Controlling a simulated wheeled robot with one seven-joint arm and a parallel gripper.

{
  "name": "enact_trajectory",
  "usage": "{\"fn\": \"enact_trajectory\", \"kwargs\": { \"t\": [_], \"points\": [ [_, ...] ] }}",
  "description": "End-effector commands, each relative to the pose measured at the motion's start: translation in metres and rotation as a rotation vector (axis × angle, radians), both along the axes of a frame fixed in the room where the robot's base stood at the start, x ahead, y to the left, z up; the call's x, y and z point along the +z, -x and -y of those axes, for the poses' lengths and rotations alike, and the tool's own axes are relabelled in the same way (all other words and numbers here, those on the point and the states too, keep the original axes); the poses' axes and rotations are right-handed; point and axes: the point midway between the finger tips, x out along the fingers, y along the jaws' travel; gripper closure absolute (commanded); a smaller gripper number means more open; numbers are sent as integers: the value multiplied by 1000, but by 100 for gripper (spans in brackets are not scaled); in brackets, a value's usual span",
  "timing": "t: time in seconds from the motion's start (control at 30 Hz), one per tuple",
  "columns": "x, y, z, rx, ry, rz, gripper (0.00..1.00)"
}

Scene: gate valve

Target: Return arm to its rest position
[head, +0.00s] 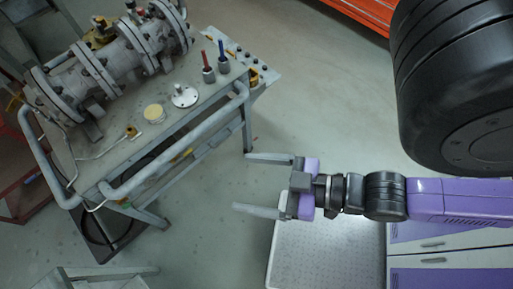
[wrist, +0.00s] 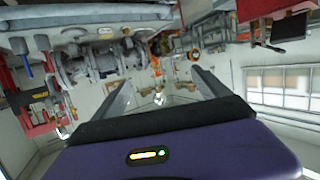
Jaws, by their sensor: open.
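My gripper (head: 262,184) is at the right of the cart in the head view, its two long fingers spread apart with nothing between them. It points left toward the cart and is clear of it. In the wrist view the open fingers (wrist: 158,95) reach forward over free space. My purple and black arm extends from the right edge of the head view. The grey flanged gate valve (head: 105,65) lies on the cart (head: 150,135) at the upper left. It also shows at the upper left of the wrist view (wrist: 100,62).
A red-topped tool (head: 208,68) and a blue-topped tool (head: 223,58) stand on the cart near a round metal flange (head: 184,96) and a yellowish disc (head: 154,113). A pale perforated surface (head: 325,255) lies below my gripper. Open floor (head: 330,90) lies above it.

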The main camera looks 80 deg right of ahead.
Motion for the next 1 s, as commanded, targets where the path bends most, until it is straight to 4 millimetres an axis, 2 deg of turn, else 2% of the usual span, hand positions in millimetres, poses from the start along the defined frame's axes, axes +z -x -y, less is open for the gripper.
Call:
{"fn": "enact_trajectory", "kwargs": {
  "t": [0.1, 0.27, 0.43, 0.6, 1.0],
  "points": [
    [12, 7, -3, 12, -2, 3, 14],
    [14, 8, -4, 14, -3, 5, 14],
    [12, 8, -4, 13, -3, 5, 14],
    [-5, 8, -3, 13, -3, 5, 14],
    [-2, 8, -3, 13, -3, 4, 14]
  ]
}}
